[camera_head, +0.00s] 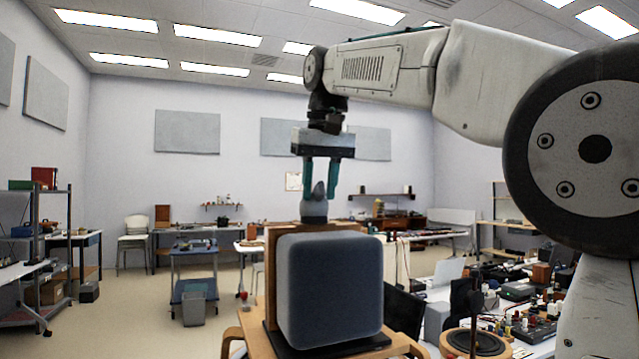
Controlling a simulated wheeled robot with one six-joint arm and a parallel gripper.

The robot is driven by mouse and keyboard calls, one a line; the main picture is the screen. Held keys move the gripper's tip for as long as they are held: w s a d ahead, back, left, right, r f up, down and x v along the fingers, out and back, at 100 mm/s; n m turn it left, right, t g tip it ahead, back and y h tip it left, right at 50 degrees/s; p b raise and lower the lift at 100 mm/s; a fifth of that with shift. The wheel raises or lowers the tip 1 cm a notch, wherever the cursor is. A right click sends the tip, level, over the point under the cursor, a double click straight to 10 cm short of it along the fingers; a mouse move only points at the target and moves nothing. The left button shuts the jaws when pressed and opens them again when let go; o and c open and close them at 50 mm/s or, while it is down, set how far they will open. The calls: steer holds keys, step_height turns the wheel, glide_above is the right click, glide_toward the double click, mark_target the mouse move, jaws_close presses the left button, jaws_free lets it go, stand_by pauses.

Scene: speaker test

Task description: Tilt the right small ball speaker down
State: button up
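My gripper (320,188) hangs from the arm near the middle of the view, with its two teal fingers pointing down and a gap between them. The fingers look open. A small grey rounded thing with a pointed top (315,209), perhaps the small ball speaker, stands just below the fingers, behind the top of a large blue-grey box (330,290). Its tip reaches up between the fingertips. I cannot tell whether they touch it. I do not see a second such thing, so I cannot tell left from right.
The large box stands on a dark plate (372,344) over a wooden stand, with a wooden panel (272,262) behind it. A round speaker cone (475,343) and a cluttered bench are at lower right. A blue cart (194,270) stands farther back left, with open floor around it.

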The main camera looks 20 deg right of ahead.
steer(key=shift+r, duration=0.1)
steer(key=v, duration=0.7)
steer(key=shift+s+r, duration=0.15)
steer(key=shift+r, duration=0.15)
